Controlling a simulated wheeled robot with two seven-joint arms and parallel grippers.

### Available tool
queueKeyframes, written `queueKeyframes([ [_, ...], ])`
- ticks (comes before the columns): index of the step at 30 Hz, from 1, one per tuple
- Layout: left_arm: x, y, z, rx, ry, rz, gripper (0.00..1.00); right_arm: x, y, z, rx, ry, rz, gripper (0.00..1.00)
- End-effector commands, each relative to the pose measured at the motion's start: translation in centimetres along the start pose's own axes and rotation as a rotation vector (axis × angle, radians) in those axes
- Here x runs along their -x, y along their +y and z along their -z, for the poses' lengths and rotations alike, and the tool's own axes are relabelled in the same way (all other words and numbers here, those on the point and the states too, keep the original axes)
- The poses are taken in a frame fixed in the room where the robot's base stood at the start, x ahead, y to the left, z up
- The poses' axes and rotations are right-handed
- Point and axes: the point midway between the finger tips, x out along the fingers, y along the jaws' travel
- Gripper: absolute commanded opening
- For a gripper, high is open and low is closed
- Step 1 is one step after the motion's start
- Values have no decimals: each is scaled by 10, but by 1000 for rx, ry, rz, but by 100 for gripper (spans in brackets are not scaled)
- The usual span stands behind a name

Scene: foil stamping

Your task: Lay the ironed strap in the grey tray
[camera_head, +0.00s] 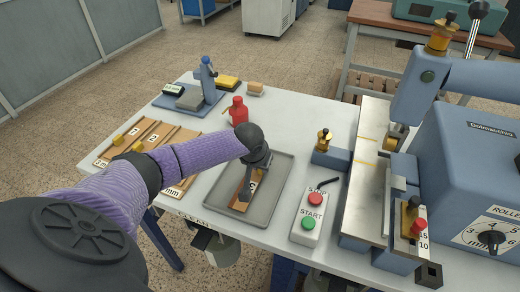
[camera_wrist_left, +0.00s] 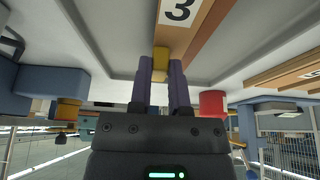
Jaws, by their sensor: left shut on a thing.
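The brown strap (camera_head: 241,196) carries a white label with a black 3 and is over or on the floor of the grey tray (camera_head: 264,212), within its rim; I cannot tell whether it touches. My left gripper (camera_head: 256,166) is above the far part of the tray and hides part of the strap. In the left wrist view, its fingers (camera_wrist_left: 160,82) are shut on the yellow tab at the end of the strap (camera_wrist_left: 190,30). My right gripper is not in view.
A red bottle (camera_head: 238,112) stands behind the tray. A wooden rack (camera_head: 148,137) lies to the left, with labelled slots. The start/stop box (camera_head: 309,214) is to the right, before the blue roller machine (camera_head: 470,160). A blue stand (camera_head: 207,85) is at the back left.

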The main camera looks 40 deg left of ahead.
Motion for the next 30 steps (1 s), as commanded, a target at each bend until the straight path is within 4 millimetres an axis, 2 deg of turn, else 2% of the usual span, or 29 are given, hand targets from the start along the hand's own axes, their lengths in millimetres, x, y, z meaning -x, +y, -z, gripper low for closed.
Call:
queueKeyframes([
  [30, 0, 0, 0, 0, 0, 0, 0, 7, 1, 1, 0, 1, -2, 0],
])
